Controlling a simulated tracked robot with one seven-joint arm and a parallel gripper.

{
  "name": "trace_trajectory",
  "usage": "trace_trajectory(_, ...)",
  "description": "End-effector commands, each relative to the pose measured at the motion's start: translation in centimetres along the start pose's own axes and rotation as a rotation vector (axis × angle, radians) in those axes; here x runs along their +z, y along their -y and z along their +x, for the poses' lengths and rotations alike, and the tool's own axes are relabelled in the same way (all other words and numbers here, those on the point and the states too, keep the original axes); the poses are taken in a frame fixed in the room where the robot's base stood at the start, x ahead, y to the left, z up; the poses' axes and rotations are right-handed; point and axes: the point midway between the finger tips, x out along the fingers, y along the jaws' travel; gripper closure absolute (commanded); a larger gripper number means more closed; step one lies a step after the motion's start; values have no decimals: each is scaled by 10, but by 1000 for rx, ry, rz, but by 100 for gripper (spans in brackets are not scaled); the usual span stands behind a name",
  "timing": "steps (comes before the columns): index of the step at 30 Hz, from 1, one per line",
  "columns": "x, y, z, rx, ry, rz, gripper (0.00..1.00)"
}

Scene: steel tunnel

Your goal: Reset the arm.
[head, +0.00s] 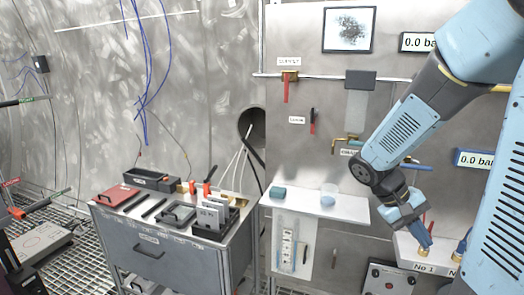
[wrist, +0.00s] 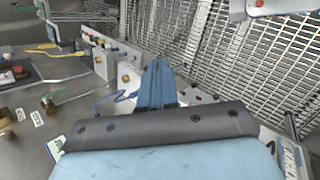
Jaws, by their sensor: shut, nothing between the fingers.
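My gripper (head: 424,240) hangs at the end of my blue arm at the right of the head view, pointing down. It is in front of the panel and just above a white box labelled No 1 (head: 408,252). I cannot tell whether it touches the box. In the wrist view its blue fingers (wrist: 156,84) show beyond a dark grey band and are shut, with nothing seen between them. My upper arm hides part of the panel on the right.
A grey tool cart (head: 165,262) with trays and tools stands at the left. A white shelf (head: 316,203) holds a green block (head: 278,192) and a clear cup (head: 328,196). A yellow-brown valve (head: 345,141) sticks out of the panel near my arm. Grating covers the floor.

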Motion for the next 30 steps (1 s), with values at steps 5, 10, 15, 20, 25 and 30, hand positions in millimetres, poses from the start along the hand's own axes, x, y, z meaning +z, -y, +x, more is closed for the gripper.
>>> trace_trajectory(5,17,8,-21,-167,-116,26,100)
trace_trajectory(10,33,16,-45,-303,-236,48,100)
trace_trajectory(15,51,22,-72,-418,-372,72,100)
trace_trajectory(20,68,26,-99,-509,-511,96,100)
trace_trajectory(25,88,30,-127,-578,-656,121,100)
trace_trajectory(30,102,32,-147,-615,-761,136,100)
